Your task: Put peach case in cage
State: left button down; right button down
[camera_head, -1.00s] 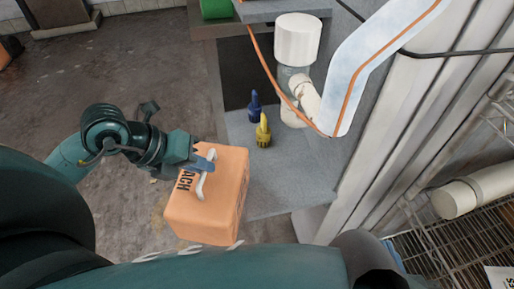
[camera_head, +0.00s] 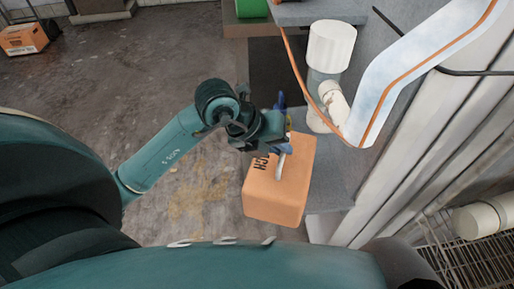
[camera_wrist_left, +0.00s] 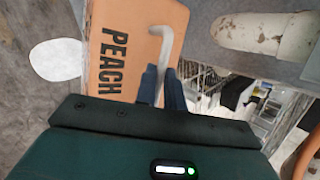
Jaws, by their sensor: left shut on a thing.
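The peach case (camera_head: 281,194) is an orange box with a white handle and dark lettering. It hangs from my left gripper (camera_head: 284,149), which is shut on the handle, beside the grey bench. In the left wrist view the case (camera_wrist_left: 125,30) reads PEACH, and its white handle (camera_wrist_left: 163,50) runs between the fingers of my left gripper (camera_wrist_left: 162,88). A wire cage or shelf (camera_head: 462,255) shows at the lower right; whether it is the cage is unclear. My right gripper is not in view.
A grey bench (camera_head: 335,180) carries a white cylinder (camera_head: 331,45) and pipe fittings. An orange-edged white duct (camera_head: 400,75) slants above. A white roll (camera_head: 484,218) lies by the wire rack. Another orange box (camera_head: 24,39) sits far left.

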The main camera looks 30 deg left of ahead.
pick_arm(q)
send_over(311, 153)
jog(key=s+a, duration=0.2)
jog(key=shift+w+d+r, duration=0.2)
jog(key=shift+w+r, duration=0.05)
jog(key=shift+r, duration=0.1)
jog(key=shift+f, duration=0.75)
jog(key=c, duration=1.8)
grip_release()
jog(key=shift+s+a+f, duration=0.1)
jog(key=shift+s+f, duration=0.1)
jog(key=shift+f, duration=0.15)
jog(key=shift+c, duration=0.2)
jog(key=o, duration=0.3)
jog(key=shift+o, duration=0.2)
